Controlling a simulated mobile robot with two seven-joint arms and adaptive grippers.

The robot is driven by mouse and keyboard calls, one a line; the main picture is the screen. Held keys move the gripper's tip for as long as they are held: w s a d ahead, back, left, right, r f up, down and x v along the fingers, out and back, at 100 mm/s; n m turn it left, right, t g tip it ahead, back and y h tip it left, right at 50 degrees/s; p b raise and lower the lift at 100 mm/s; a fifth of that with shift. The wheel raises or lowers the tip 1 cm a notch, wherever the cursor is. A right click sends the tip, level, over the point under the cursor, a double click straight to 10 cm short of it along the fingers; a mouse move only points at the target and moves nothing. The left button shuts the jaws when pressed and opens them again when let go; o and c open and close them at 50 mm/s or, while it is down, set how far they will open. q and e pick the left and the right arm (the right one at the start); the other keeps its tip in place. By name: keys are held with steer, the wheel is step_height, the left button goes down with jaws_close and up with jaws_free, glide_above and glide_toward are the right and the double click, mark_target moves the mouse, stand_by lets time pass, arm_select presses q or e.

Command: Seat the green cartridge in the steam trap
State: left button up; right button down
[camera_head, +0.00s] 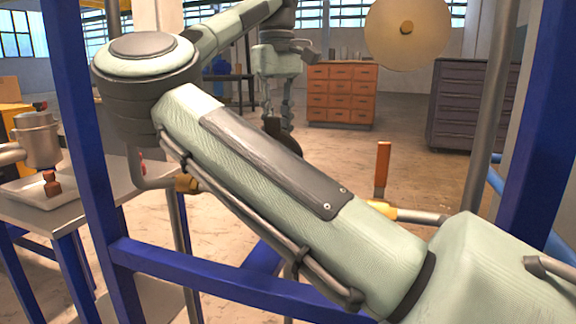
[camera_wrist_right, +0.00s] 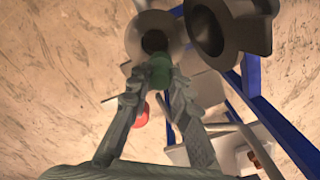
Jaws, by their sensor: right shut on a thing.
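The green cartridge (camera_wrist_right: 160,72) is between the fingertips of my right gripper (camera_wrist_right: 158,84) in the wrist view. My right gripper is shut on it. The grey steam trap (camera_wrist_right: 132,42) is just beyond, with its dark round mouth (camera_wrist_right: 153,41) open. The cartridge appears just short of the mouth in the picture; I cannot tell the gap. In the head view my right gripper (camera_head: 278,105) points down beyond my arm, above a dark part (camera_head: 278,132) I cannot identify. My arm hides most of the trap there. My left gripper is not in view.
A round, hollow dark part (camera_wrist_right: 207,32) stands beside the trap mouth. A pipe (camera_head: 420,216) with an orange-red handle (camera_head: 382,160) runs behind my arm. Blue frame posts (camera_head: 75,120) stand on both sides. A table at left bears a tray (camera_head: 35,200) and a steel pot (camera_head: 38,140).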

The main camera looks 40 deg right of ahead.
steer(key=f, duration=0.1)
steer(key=s+f, duration=0.1)
steer(key=f, duration=0.1)
steer(key=s+f, duration=0.1)
steer(key=shift+d+f, duration=0.4)
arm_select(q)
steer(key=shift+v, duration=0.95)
arm_select(e)
steer(key=shift+f, duration=0.2)
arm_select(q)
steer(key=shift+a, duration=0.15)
arm_select(e)
steer(key=shift+f+b, duration=0.2)
steer(key=shift+b, duration=0.1)
steer(key=c, duration=1.4)
jaws_free()
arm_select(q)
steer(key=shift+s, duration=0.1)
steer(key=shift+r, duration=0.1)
arm_select(e)
steer(key=shift+r, duration=0.1)
